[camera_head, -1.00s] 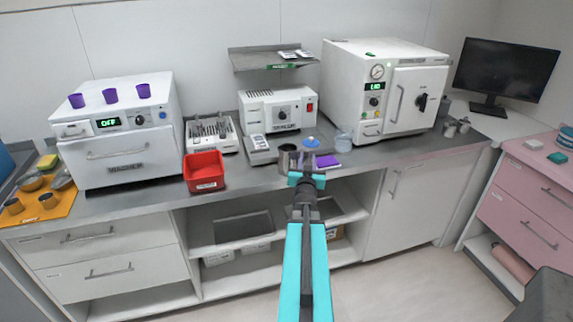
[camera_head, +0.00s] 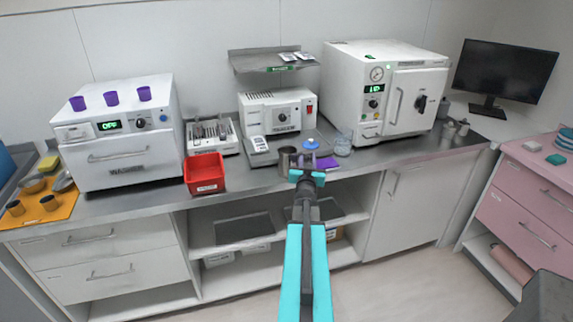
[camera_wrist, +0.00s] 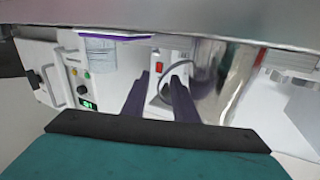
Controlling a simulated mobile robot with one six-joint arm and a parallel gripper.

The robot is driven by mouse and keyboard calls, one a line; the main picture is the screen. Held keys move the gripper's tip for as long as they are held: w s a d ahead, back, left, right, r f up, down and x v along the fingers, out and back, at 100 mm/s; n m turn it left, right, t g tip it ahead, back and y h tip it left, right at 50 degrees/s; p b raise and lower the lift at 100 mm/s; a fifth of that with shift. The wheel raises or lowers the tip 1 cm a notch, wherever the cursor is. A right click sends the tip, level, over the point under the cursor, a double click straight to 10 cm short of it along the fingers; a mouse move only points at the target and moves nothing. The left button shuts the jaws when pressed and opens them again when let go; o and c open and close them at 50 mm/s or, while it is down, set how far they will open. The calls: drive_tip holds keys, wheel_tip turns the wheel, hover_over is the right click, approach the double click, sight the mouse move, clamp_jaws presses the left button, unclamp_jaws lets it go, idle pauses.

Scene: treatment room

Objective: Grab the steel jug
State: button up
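The steel jug (camera_head: 288,161) stands on the counter near its front edge, left of my gripper in the head view. In the wrist view, which shows the room upside down, the shiny jug (camera_wrist: 212,75) is large at the right, partly behind a finger. Its curved handle (camera_wrist: 178,70) shows around the gap between the fingers. My gripper (camera_head: 307,161) is open, at counter height beside the jug on its handle side. Its two dark purple fingers (camera_wrist: 159,92) are apart with nothing clamped. I cannot tell whether the handle is within the fingers' reach.
A red bin (camera_head: 204,175) is left. The counter between bin and jug is clear.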

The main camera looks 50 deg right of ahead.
drive_tip(key=shift+p+x, duration=0.65)
drive_tip(key=shift+x, duration=1.05)
clamp_jaws()
idle(0.6)
